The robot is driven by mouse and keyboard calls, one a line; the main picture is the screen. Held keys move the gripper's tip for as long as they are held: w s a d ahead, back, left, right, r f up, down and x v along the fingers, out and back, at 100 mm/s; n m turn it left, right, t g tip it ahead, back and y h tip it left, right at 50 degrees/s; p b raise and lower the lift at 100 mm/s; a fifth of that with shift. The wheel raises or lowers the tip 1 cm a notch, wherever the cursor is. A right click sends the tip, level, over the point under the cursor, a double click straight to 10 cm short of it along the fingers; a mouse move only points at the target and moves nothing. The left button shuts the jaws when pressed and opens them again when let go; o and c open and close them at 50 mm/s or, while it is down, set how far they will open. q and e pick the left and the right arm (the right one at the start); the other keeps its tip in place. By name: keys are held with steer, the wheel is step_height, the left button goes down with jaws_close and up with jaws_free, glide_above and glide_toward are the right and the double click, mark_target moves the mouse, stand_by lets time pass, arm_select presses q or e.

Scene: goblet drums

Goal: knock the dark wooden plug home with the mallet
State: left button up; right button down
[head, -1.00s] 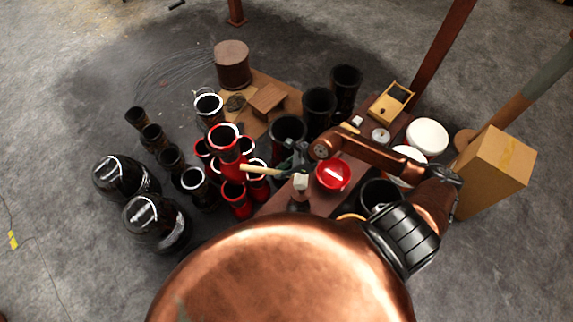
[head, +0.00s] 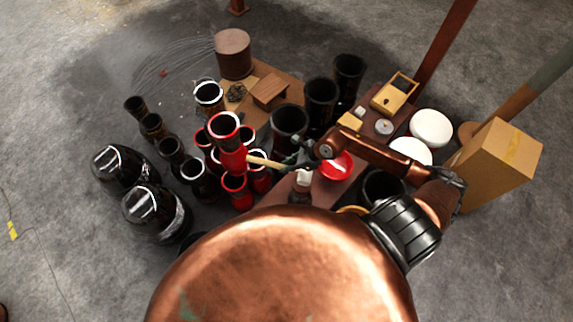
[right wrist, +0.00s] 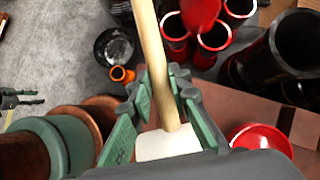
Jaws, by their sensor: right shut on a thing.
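My right gripper (head: 301,156) is shut on the mallet, above the near left end of the dark red bench. The mallet's pale wooden handle (head: 264,161) points left toward the red drums. In the right wrist view the handle (right wrist: 152,55) runs up from between the green fingers (right wrist: 157,100). A white block-like piece, seemingly the mallet's head (right wrist: 168,143), shows at the handle's lower end. I cannot make out the dark wooden plug in either view. What seems to be my left gripper (right wrist: 32,98) shows small at the left edge of the right wrist view.
The bench bears a red bowl (head: 337,165), partly behind my arm, and an open wooden box (head: 396,92). Red goblet drums (head: 230,160) stand close left of the mallet, dark drums (head: 321,95) behind. A cardboard box (head: 500,165) stands right. Grey floor is free far left.

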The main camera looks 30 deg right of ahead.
stand_by(0.3)
step_height(320, 180, down, 5)
steer(key=b, duration=0.4)
step_height(320, 180, up, 4)
steer(key=p, duration=0.3)
steer(key=shift+r, duration=0.15)
step_height(320, 180, down, 5)
steer(key=b, duration=0.3)
step_height(320, 180, up, 4)
steer(key=p, duration=0.3)
steer(key=shift+r, duration=0.4)
steer(key=shift+f, duration=0.1)
